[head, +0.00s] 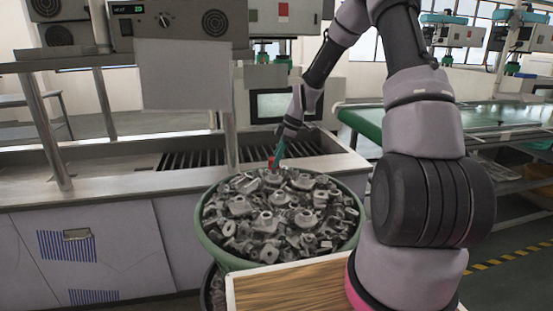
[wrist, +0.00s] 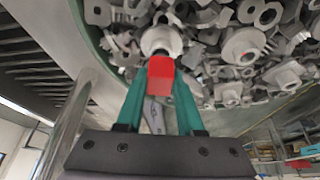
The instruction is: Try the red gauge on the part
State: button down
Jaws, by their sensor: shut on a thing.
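The red gauge (wrist: 160,75) is a small red block between the green fingertips of my gripper (wrist: 160,82), which is shut on it. In the head view a bit of the gauge (head: 271,159) shows at the tips of my gripper (head: 277,161), over the back edge of the heap. Right beyond the gauge in the wrist view is a pale round part (wrist: 157,38) with a hub. The gauge's far end overlaps this part; I cannot tell whether it is inside, touching or just short of it.
A round green-rimmed bin (head: 222,257) is heaped with many grey metal parts (head: 270,215). A wooden board (head: 290,290) lies in front. A steel tank with a slatted grate (head: 190,160) stands behind, its upright post close to the bin. A green-topped table (head: 490,113) is at right.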

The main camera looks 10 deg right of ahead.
jog(key=shift+f, duration=1.1)
dwell(1.3)
jog(key=shift+r, duration=0.1)
jog(key=shift+r, duration=2.25)
jog(key=shift+r, duration=2)
